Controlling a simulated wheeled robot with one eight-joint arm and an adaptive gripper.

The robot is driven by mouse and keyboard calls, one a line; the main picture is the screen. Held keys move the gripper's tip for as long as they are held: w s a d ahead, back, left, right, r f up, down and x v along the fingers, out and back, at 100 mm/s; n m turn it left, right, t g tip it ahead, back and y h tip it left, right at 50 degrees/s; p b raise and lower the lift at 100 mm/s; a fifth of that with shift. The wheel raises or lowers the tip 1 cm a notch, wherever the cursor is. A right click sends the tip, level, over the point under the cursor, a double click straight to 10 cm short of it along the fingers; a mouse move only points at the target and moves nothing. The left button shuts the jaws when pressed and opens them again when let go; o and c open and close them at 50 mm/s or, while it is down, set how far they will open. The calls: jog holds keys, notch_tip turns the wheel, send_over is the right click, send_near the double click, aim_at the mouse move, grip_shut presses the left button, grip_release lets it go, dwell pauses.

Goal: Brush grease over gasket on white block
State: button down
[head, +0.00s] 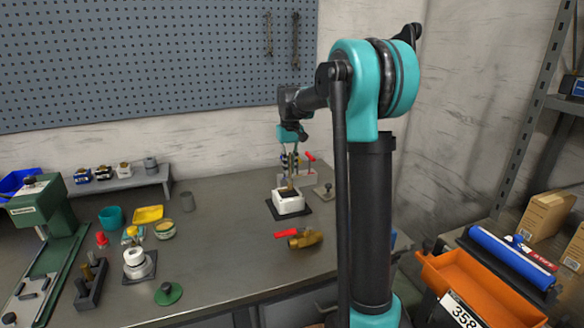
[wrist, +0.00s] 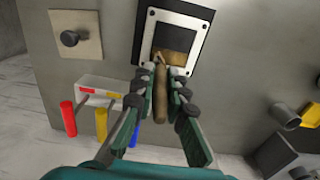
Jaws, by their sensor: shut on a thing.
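The white block (head: 291,205) stands on a dark square mat (head: 273,209) at the back of the bench. In the wrist view its white rim (wrist: 147,20) surrounds a black square gasket (wrist: 152,38). My gripper (head: 289,163) is above the block, pointing down. In the wrist view my gripper (wrist: 160,80) is shut on the wooden handle of a brush (wrist: 161,100). The brush's tip is over the lower part of the block's top.
A rack with red, yellow and blue handles (wrist: 92,90) stands close to the block. A brass valve with a red handle (head: 305,238) lies in front. An open tin (head: 165,230), a yellow tray (head: 148,214) and a green press (head: 40,207) are at left. The bench middle is clear.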

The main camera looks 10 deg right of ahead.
jog(key=shift+s+a, duration=0.15)
jog(key=shift+a, duration=0.6)
jog(key=shift+a, duration=0.1)
jog(key=shift+s+a, duration=0.15)
jog(key=shift+a, duration=0.45)
jog(key=shift+a, duration=0.1)
jog(key=shift+s+a, duration=0.15)
jog(key=shift+a, duration=0.35)
jog(key=shift+s, duration=0.15)
jog(key=shift+s+d, duration=0.1)
jog(key=shift+s, duration=0.25)
